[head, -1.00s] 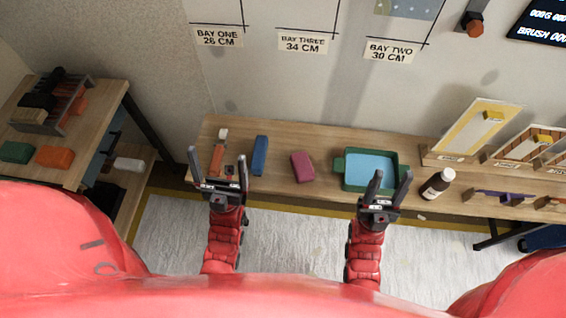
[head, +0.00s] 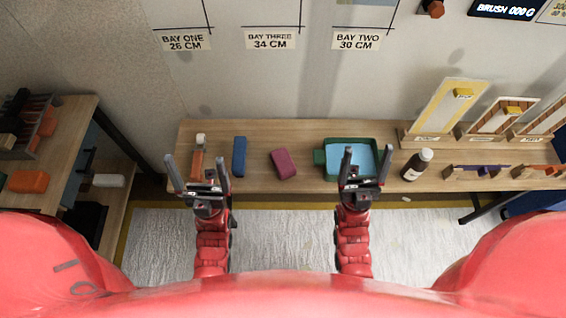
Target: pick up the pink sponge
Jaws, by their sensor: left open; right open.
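The pink sponge (head: 284,164) lies on the long wooden bench, between a blue block (head: 239,157) and a green tray of blue liquid (head: 325,158). My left gripper (head: 198,174) is open and empty, left of the sponge, over the bench's front edge and in front of an orange-handled tool (head: 197,163). My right gripper (head: 364,169) is open and empty, right of the sponge, and covers part of the green tray. Neither gripper touches the sponge, and its top is in plain view.
A dark bottle with a white label (head: 417,164) stands right of the tray. Sample boards (head: 447,108) stand at the bench's right end. A side shelf (head: 60,190) with several items is at left. The bench (head: 262,133) is bare around the sponge.

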